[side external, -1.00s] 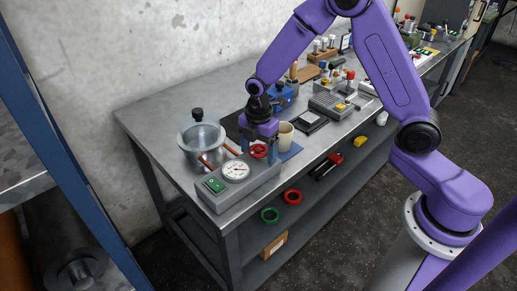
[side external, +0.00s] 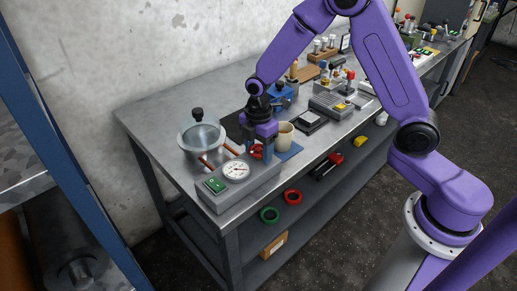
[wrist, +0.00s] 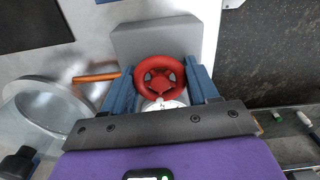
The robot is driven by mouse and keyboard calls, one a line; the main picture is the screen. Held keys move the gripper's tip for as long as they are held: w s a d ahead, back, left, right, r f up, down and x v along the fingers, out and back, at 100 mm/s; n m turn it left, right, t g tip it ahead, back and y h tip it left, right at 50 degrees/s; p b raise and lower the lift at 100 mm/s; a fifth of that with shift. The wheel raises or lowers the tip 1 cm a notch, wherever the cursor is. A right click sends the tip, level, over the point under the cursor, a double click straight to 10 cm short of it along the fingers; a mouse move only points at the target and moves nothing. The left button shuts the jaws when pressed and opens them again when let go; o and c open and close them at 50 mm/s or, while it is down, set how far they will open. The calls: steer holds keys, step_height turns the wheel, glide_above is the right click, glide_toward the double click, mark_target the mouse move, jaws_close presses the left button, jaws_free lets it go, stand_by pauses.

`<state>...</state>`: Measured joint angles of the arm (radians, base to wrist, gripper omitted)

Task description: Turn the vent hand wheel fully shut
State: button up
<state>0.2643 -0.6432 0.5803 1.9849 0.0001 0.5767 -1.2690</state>
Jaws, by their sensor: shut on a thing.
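The red vent hand wheel (wrist: 159,68) sits upright in the wrist view, between the two blue fingers of my gripper (wrist: 158,82). It also shows in the side external view (side external: 256,152), on the grey control box (side external: 249,186), partly hidden by my gripper (side external: 260,148). My gripper points down and is shut on the wheel's rim from both sides. A round white gauge (side external: 236,171) and a green switch (side external: 215,185) are on the same box. The gauge's reading is too small to tell.
A glass vessel with a black knob (side external: 198,134) stands left of the box, with copper-coloured pipes (side external: 207,163) between them. A beige mug (side external: 285,134) stands close to the right of my gripper. The bench's front edge is near the box.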

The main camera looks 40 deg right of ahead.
steer(key=m, duration=1.2)
steer(key=shift+m, duration=2.1)
steer(key=o, duration=1.1)
steer(key=shift+c, duration=0.2)
steer(key=shift+a, duration=0.2)
